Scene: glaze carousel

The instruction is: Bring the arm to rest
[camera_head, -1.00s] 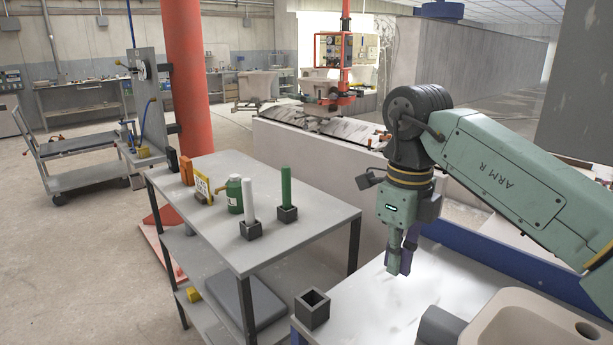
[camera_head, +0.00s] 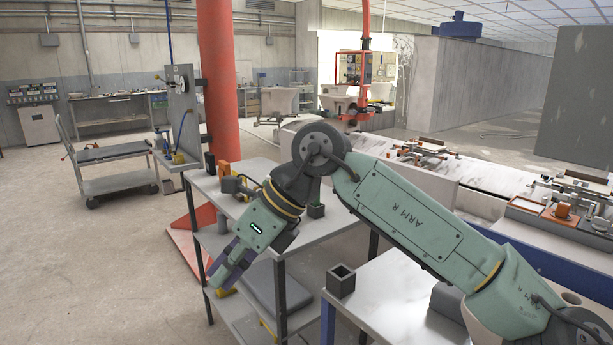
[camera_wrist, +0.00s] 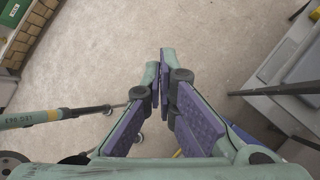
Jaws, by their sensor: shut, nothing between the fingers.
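My gripper (camera_head: 230,266) is shut and empty. It points down and to the left beside the left edge of the grey shelf table (camera_head: 300,236) in the head view, and I cannot tell the exact gap. In the wrist view my gripper (camera_wrist: 160,82) has its purple-padded fingers close together, with bare concrete floor beyond them. My green arm, marked ARM R, reaches in from the lower right and is bent at the elbow joint.
A dark square holder (camera_head: 341,280) stands on the near table (camera_head: 388,282). Another holder (camera_head: 316,210) is on the shelf table, partly behind my arm. A red column (camera_head: 217,80) stands behind. A cart (camera_head: 115,170) is at left; open floor lies before it.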

